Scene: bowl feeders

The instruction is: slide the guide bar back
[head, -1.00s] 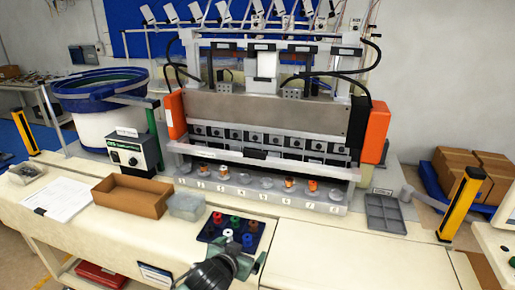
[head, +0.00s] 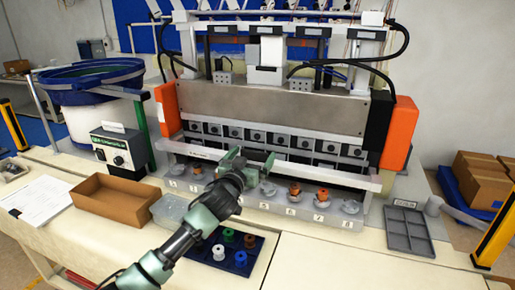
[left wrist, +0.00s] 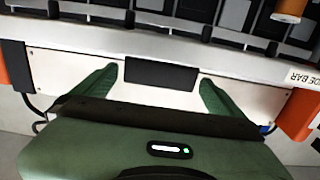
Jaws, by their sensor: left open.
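The guide bar (head: 320,173) is a long pale bar across the front of the machine, above the row of numbered seats. My left gripper (head: 249,161) is at the middle of the bar. Its green fingers (left wrist: 161,85) are open, one on each side of the block, with gaps to it. In the head view the gripper hides the block. My right gripper is not in view.
Numbered seats (head: 267,189) below the bar hold some orange parts (head: 322,194). A dark blue tray of coloured parts (head: 232,260), a brown box (head: 118,204) and a grey divided tray (head: 408,231) lie on the bench. Bare bench is at front right.

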